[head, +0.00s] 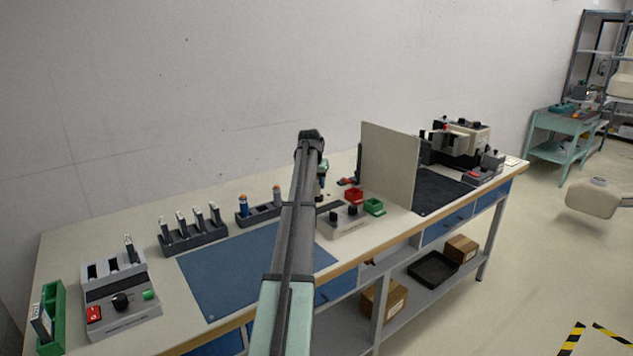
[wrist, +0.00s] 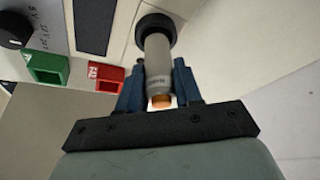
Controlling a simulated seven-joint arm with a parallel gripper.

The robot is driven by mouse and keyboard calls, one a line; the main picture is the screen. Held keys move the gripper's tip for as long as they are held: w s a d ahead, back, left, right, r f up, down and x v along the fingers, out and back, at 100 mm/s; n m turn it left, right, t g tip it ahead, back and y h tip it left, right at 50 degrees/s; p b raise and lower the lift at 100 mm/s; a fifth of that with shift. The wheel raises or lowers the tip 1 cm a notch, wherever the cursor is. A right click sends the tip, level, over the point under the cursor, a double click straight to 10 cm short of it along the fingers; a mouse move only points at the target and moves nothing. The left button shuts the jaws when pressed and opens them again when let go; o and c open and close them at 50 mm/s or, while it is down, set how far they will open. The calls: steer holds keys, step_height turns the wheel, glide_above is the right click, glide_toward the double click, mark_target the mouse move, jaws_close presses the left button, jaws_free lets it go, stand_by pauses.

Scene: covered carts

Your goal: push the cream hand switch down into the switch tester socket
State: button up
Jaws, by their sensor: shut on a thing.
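My gripper (wrist: 158,90) is shut on the cream hand switch (wrist: 157,62), one finger on each side of its body. The switch's orange button (wrist: 160,101) is at the end close to the gripper base. Its far end meets a round black ring (wrist: 156,27), which looks like the tester socket; how deep the switch sits in it I cannot tell. The grey switch tester (wrist: 30,62) with its black knob is at the upper left. In the head view my gripper (head: 322,182) is beyond the tester (head: 344,221), partly behind my arm.
A red bin (head: 353,195) and a green bin (head: 375,207) stand by the tester. An upright beige panel (head: 390,165) stands to the right. A rack (head: 262,214) holds two orange-topped switches at the left. The blue mat (head: 225,272) is clear.

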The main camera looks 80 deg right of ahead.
steer(key=shift+f, duration=0.45)
steer(key=o, duration=1.2)
steer(key=shift+c, duration=0.2)
steer(key=shift+r, duration=0.1)
steer(key=s+v, duration=0.1)
steer(key=v, duration=1.2)
steer(key=shift+w+r, duration=0.35)
steer(key=shift+w, duration=0.15)
steer(key=shift+a, duration=0.1)
